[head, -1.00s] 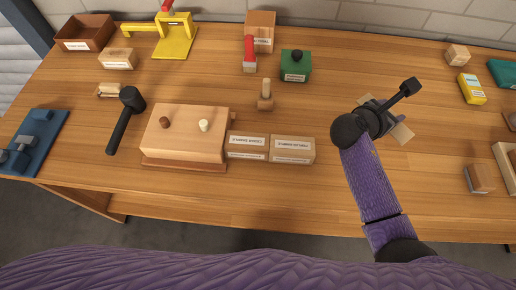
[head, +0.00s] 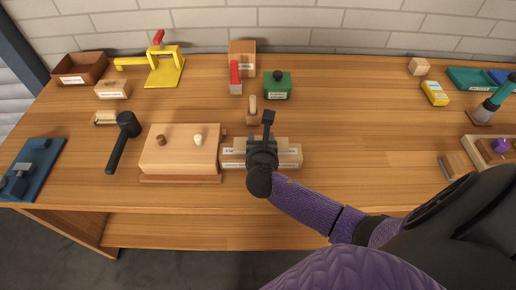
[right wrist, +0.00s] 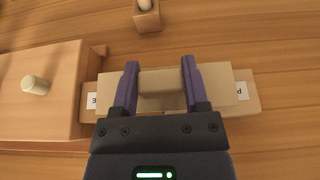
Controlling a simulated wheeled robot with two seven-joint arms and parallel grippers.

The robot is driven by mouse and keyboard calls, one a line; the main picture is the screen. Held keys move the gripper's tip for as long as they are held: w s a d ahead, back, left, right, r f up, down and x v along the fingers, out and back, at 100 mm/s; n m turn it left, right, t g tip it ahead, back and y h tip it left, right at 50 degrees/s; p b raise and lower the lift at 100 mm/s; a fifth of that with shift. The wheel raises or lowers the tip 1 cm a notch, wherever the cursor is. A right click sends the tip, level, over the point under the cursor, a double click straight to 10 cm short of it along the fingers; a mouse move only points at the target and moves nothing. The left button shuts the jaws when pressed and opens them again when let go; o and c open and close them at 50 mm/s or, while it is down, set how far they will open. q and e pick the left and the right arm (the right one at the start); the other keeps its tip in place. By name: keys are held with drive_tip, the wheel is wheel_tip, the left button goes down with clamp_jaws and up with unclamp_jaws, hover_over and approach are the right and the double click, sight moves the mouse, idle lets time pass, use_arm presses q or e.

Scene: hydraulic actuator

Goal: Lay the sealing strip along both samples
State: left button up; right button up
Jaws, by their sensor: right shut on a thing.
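The sealing strip is a flat pale tan piece (right wrist: 216,86) in the right wrist view, with a raised middle part between my fingers. My right gripper (right wrist: 160,76) is shut on that middle part. In the head view, my right gripper (head: 264,140) is over the two samples, which sit side by side. The left sample (head: 232,163) and the right sample (head: 291,160) are partly hidden by the strip and gripper. Their labelled ends show past the strip in the right wrist view. The strip lies along them from above; I cannot tell whether it touches. My left gripper is not in view.
A wooden block (head: 180,150) with two pegs stands just left of the samples. A small wooden stamp-like piece (head: 252,115) stands behind them. A black mallet (head: 122,142) lies further left. The table (head: 360,140) to the right of the samples is mostly clear.

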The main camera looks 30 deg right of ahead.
wheel_tip(320, 180, down, 2)
drive_tip(key=shift+f+b, duration=0.2)
drive_tip(key=shift+b, duration=0.2)
drive_tip(key=shift+r, duration=0.15)
drive_tip(key=o, duration=1.2)
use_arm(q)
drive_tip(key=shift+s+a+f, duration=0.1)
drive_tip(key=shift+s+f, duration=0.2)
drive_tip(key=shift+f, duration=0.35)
use_arm(e)
drive_tip(key=shift+o, duration=0.2)
